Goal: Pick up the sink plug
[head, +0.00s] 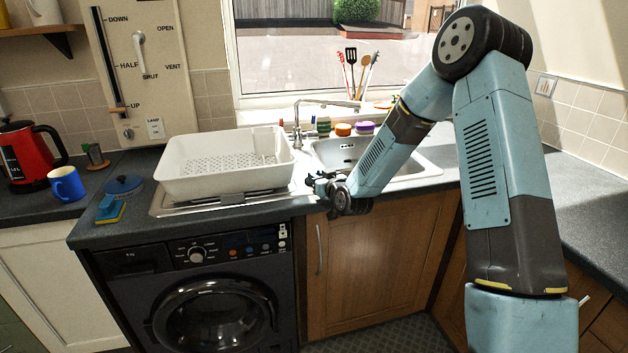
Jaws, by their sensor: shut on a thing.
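My gripper (314,182) is at the front edge of the sink, between the white dish rack and the basin. It is small in the head view and points left. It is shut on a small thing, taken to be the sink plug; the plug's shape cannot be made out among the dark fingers. The steel sink (425,166) is behind my arm, its basin partly hidden by the arm. No other plug shows on the worktop.
A white dish rack (215,178) stands left of my gripper on the drainer. The tap (298,125) rises behind. Sponges and a utensil pot line the sill. The right worktop is clear.

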